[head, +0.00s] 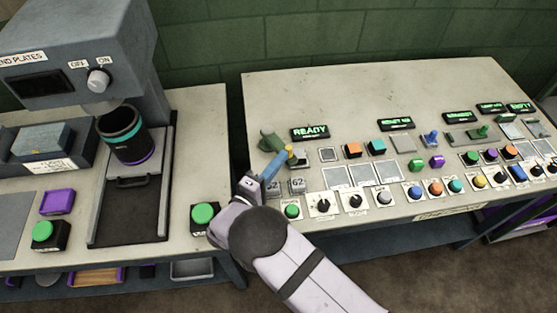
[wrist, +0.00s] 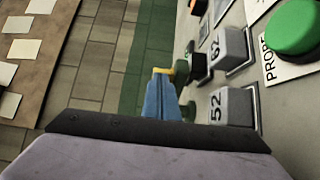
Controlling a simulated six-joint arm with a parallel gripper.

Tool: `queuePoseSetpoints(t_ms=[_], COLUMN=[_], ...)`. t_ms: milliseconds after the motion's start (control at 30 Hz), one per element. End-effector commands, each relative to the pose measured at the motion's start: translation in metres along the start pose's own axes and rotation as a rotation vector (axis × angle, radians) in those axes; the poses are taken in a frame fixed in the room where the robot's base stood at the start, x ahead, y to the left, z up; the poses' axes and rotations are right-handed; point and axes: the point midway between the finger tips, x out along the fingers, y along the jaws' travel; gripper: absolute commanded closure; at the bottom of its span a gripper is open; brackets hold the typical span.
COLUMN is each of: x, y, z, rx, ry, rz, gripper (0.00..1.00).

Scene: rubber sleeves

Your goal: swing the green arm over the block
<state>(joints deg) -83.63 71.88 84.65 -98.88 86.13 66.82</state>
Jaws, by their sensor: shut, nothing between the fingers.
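The green arm (head: 269,142) is at the left end of the right-hand table, just left of the READY sign. In the wrist view a green part (wrist: 181,72) shows close beside my fingertips. My gripper (head: 286,153) is shut and empty, its blue fingers and yellow tip at the green arm's right side; in the wrist view its fingertips (wrist: 163,74) point away from me. I cannot tell whether they touch the green arm. A small dark block (head: 299,161) sits just right of the fingertips, partly hidden.
Two grey numbered pieces (head: 298,185) stand just in front, with a green button (head: 292,210) nearby. The READY sign (head: 310,132) is lit behind. Several buttons, knobs and tiles fill the table to the right. A machine (head: 75,60) holding a dark cup stands at left.

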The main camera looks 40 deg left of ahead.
Motion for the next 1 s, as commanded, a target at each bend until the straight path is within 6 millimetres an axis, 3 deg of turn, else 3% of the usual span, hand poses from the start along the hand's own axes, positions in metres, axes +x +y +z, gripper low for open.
queuePoseSetpoints(t_ms=[1000], x=[0.049], y=[-0.001], z=[0.028], rx=[0.0], ry=[0.422], rz=[0.0], gripper=[1.0])
